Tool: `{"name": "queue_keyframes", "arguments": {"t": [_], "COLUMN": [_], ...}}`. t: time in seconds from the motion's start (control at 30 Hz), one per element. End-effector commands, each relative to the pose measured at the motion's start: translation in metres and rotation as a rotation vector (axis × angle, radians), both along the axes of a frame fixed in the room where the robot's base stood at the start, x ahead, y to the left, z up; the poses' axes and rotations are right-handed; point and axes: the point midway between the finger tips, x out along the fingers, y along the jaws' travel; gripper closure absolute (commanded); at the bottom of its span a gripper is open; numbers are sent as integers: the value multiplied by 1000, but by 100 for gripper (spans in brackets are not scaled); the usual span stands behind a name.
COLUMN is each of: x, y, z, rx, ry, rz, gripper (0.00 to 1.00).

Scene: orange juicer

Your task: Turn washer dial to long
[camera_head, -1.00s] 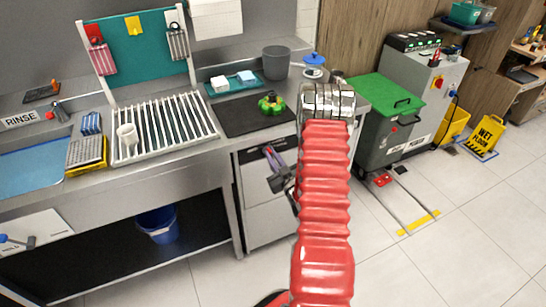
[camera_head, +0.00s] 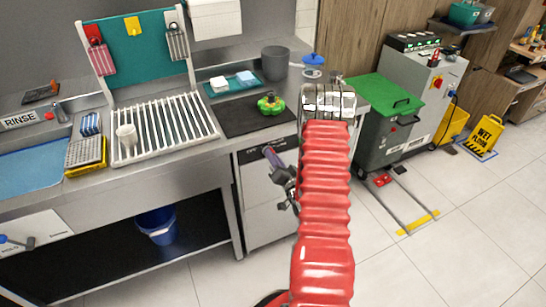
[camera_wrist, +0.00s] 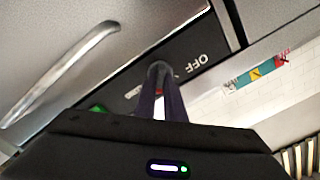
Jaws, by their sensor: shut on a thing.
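The washer (camera_head: 266,212) is the grey under-counter unit with a dark control panel along its top. In the wrist view the panel (camera_wrist: 200,45) shows the word OFF, upside down, to the right of the dial. The small dark dial (camera_wrist: 158,67) is between my fingertips and mostly hidden by them. My gripper (camera_head: 269,151) is shut on the dial, with its purplish fingers against the panel. The dial's pointer and the "long" mark cannot be made out.
A metal door handle (camera_wrist: 65,72) runs beside the panel in the wrist view. The counter above holds a black mat (camera_head: 238,118), a green juicer-like item (camera_head: 270,104) and a dish rack (camera_head: 165,128). A green-lidded bin (camera_head: 385,100) stands right of the washer. Floor in front is open.

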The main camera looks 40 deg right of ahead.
Motion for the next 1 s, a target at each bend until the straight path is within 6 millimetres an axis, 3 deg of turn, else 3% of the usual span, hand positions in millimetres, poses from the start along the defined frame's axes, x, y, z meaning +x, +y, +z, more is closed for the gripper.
{"name": "queue_keyframes", "arguments": {"t": [0.5, 1.0], "x": [-1, -3], "y": [-5, -7], "z": [-1, -3], "rx": [428, 568], "ry": [-128, -170], "rz": [-7, -14], "gripper": [100, 100]}}
